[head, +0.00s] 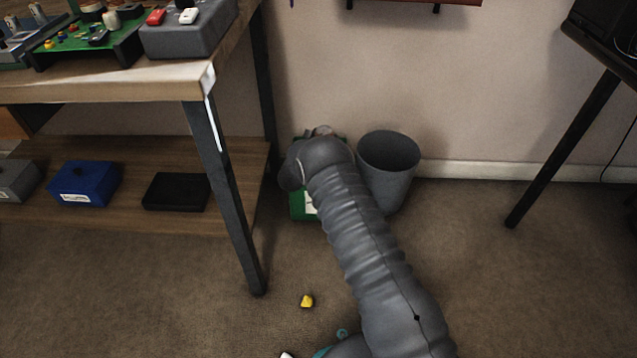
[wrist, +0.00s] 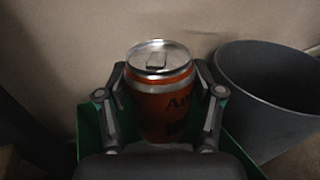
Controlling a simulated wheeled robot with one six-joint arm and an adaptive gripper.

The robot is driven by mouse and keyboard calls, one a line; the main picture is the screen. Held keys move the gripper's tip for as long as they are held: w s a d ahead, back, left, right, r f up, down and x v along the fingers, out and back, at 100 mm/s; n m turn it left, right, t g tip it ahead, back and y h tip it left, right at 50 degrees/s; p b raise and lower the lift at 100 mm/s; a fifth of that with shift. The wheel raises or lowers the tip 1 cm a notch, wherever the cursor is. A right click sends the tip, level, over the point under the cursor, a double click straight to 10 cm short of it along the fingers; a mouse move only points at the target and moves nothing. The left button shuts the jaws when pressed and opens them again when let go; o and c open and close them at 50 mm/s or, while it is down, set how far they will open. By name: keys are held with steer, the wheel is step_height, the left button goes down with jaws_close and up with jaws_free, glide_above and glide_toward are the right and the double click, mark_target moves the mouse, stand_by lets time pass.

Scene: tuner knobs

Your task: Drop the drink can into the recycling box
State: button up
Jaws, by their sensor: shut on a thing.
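The drink can, orange-red with a silver top, stands upright between the two fingers of my gripper (wrist: 160,112) in the wrist view. My gripper is shut on the can (wrist: 163,95). The green recycling box shows around and below the can, with its rim (wrist: 222,130) at the right. In the head view the box (head: 300,208) stands on the floor by the wall, largely hidden behind my arm. My gripper is hidden there too. I cannot tell how far the can's bottom is from the box floor.
A grey bin (head: 390,165) stands close to the right of the box, also in the wrist view (wrist: 270,100). A workbench leg (head: 225,190) is to the left. A small yellow object (head: 307,301) lies on the carpet. Open carpet is at the right.

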steer(key=shift+f, duration=0.65)
steer(key=o, duration=0.9)
steer(key=v, duration=1.2)
